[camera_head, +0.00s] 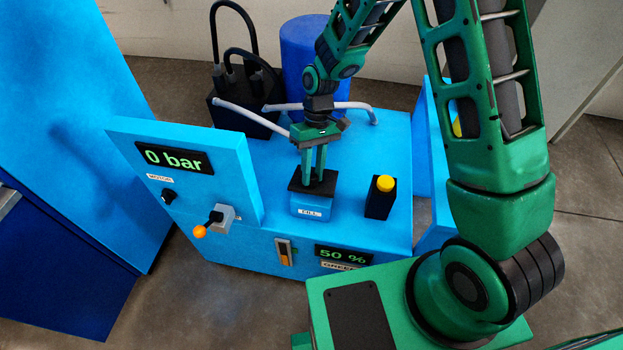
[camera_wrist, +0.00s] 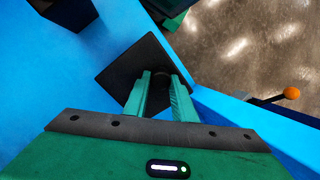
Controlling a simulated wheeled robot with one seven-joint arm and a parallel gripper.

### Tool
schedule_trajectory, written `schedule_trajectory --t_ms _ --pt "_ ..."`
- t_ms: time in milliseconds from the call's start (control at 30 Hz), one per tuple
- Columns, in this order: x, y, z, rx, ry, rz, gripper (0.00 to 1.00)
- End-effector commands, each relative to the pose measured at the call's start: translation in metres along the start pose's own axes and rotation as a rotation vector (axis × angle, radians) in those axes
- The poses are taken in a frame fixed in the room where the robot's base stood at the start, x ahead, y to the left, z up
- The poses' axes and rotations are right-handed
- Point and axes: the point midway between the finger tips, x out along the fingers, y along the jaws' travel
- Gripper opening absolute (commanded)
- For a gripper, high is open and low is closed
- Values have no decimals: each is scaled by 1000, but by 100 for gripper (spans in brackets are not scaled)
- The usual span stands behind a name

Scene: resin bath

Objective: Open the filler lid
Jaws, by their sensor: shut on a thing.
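The filler lid (camera_head: 298,186) is a dark square plate lying on top of the small blue box (camera_head: 312,207) labelled FILL. In the head view the lid appears flat and closed on the box. My gripper (camera_head: 313,182) points down onto the lid from above. In the wrist view its two green fingers (camera_wrist: 166,78) reach over the dark lid (camera_wrist: 118,75) and are shut on its small dark knob, which they mostly hide.
A dark block with a yellow button (camera_head: 385,183) stands right of the filler. A panel reading 0 bar (camera_head: 175,157) and an orange-tipped lever (camera_head: 200,231) are at the left. A grey pipe (camera_head: 345,105), a dark hose unit and a blue drum (camera_head: 300,45) are behind.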

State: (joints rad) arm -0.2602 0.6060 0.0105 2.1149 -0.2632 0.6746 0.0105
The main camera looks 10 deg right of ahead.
Motion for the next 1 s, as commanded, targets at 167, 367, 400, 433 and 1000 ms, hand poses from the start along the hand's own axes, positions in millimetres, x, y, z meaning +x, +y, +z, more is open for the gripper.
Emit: schedule_trajectory --t_ms 167,367,400,433,1000 --pt "-12 8 -6 5 -86 -89 0" --pt "-21 12 -11 3 -159 -160 0" --pt "-22 13 -11 5 -170 -170 0" --pt "-23 14 -12 5 -177 -177 0" --pt "-27 15 -14 5 -208 -207 0"
